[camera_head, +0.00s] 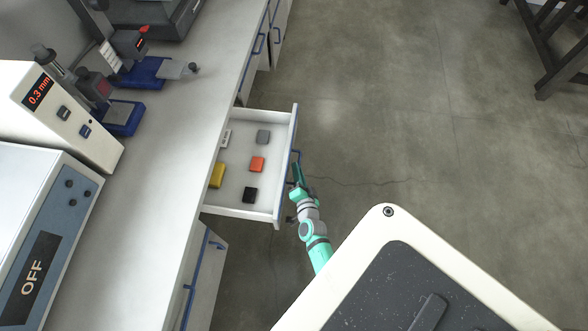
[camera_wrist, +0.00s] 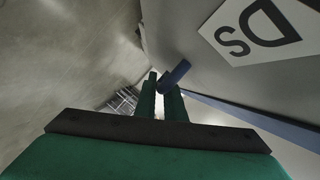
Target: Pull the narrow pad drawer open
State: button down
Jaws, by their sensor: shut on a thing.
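The drawer (camera_head: 237,206) stands pulled out from under the white counter in the head view. Inside it lie several small blocks: a grey one (camera_head: 263,137), an orange one (camera_head: 257,164), a black one (camera_head: 250,195), a yellow one (camera_head: 217,175) and a white one (camera_head: 226,138). My gripper (camera_head: 297,174) is at the blue handle (camera_head: 294,158) on the drawer's front. In the wrist view, the green fingers (camera_wrist: 160,90) are shut on the blue handle (camera_wrist: 175,75). A white label with black letters (camera_wrist: 255,32) shows on a grey front.
The white counter (camera_head: 165,190) carries a device reading 0.3 mm (camera_head: 62,105), a box reading OFF (camera_head: 40,230) and blue-based instruments (camera_head: 125,115). Other blue-handled fronts (camera_head: 205,275) flank the drawer. The concrete floor (camera_head: 400,130) to the right is clear, with a dark table (camera_head: 555,45) far off.

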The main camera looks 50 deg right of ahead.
jog(key=c, duration=2.1)
grip_release()
jog(key=shift+s, duration=0.1)
jog(key=v, duration=1)
jog(key=shift+s+a+r, duration=0.1)
jog(key=shift+s+a, duration=0.1)
jog(key=shift+a, duration=0.05)
